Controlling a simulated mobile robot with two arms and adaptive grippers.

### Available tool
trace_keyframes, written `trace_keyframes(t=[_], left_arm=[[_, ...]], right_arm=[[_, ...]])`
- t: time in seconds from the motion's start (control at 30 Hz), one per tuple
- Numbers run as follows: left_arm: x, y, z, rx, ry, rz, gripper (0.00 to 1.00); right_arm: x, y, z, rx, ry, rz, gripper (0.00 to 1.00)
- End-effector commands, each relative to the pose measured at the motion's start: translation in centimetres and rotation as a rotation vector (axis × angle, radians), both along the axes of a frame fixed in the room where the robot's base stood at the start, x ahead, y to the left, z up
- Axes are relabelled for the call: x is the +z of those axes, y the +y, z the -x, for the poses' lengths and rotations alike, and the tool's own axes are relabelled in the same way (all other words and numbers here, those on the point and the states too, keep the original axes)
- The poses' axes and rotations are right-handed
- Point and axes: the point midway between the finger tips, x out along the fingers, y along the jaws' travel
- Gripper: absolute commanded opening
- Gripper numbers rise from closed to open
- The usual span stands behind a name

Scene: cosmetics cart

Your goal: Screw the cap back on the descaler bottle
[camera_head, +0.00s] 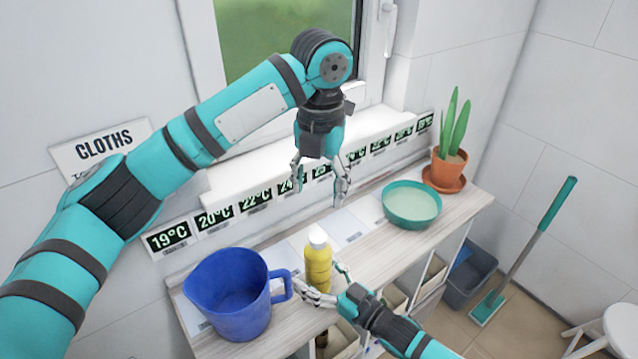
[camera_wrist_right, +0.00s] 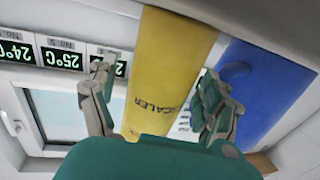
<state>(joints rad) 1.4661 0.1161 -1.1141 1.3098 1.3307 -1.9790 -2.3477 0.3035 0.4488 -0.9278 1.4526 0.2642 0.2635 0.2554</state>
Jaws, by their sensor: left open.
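The yellow descaler bottle (camera_head: 318,268) stands upright on the shelf top, right of the blue jug. A white cap (camera_head: 317,238) sits on its top; I cannot tell whether it is screwed tight. My left gripper (camera_head: 318,196) is open and empty, pointing down above the bottle. My right gripper (camera_head: 322,282) is low at the bottle with a finger on each side. In the right wrist view, the bottle (camera_wrist_right: 165,70) lies between the fingers of my right gripper (camera_wrist_right: 152,85), with a gap visible beside the left-hand finger. The cap is out of that view.
A blue jug (camera_head: 228,295) stands close left of the bottle, its handle toward it. A teal bowl (camera_head: 412,204) and a potted plant (camera_head: 446,168) stand to the right. Temperature displays (camera_head: 215,218) line the back. The shelf top (camera_head: 380,255) is clear between bottle and bowl.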

Motion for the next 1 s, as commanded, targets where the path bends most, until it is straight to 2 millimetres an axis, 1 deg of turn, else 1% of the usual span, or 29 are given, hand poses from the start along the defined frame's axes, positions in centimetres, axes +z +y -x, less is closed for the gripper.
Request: trace_keyframes(t=[0.17, 0.27, 0.37, 0.7, 0.83, 1.0], left_arm=[[0.0, 0.0, 0.0, 0.000, 0.000, 0.000, 0.59], [0.0, 0.0, 0.0, 0.000, 0.000, 0.000, 0.59], [0.0, 0.0, 0.0, 0.000, 0.000, 0.000, 0.59], [0.0, 0.0, 0.0, 0.000, 0.000, 0.000, 0.59], [0.0, 0.0, 0.0, 0.000, 0.000, 0.000, 0.59], [0.0, 0.0, 0.0, 0.000, 0.000, 0.000, 0.59]], right_arm=[[0.0, -0.1, 0.0, 0.000, 0.000, 0.000, 0.82], [0.0, -0.5, 0.4, -0.001, 0.000, 0.000, 0.82], [-0.1, -1.5, 1.4, -0.001, 0.001, 0.001, 0.82], [-0.1, -6.7, 6.2, 0.000, 0.002, 0.002, 0.82], [-0.1, -8.1, 7.4, -0.001, 0.001, 0.001, 0.82], [0.0, -8.8, 8.1, 0.000, 0.000, 0.000, 0.82]])
